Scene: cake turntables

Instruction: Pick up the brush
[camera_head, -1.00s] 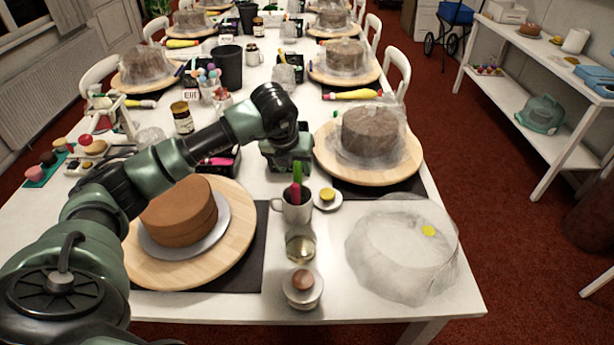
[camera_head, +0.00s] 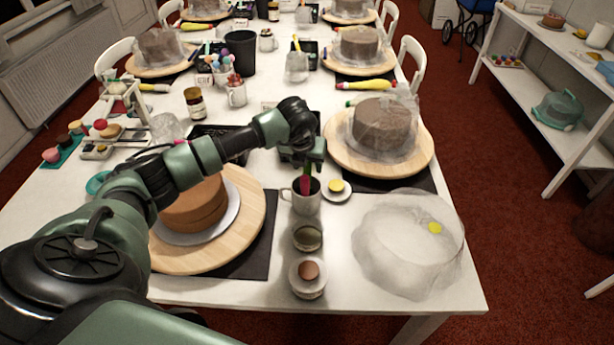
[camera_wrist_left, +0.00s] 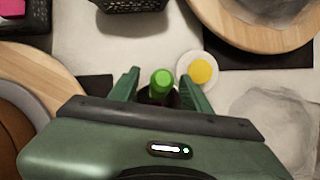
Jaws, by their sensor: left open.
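A white mug (camera_head: 305,201) stands on the table right of the brown cake. A brush with a pink lower part and a green handle (camera_head: 305,185) stands upright in it; its bottom end is hidden inside the mug. My left gripper (camera_head: 307,163) is above the mug with its fingers pointing down around the handle. In the left wrist view, the green handle end (camera_wrist_left: 162,79) shows between the two spread fingers of my left gripper (camera_wrist_left: 160,86), with gaps at both sides. The mug is mostly hidden there. My right gripper is not in view.
A glass jar (camera_head: 307,238) and a small cup with a brown top (camera_head: 308,284) stand in front. A wrapped cake (camera_head: 383,125) and crumpled clear wrap (camera_head: 400,255) lie to the right.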

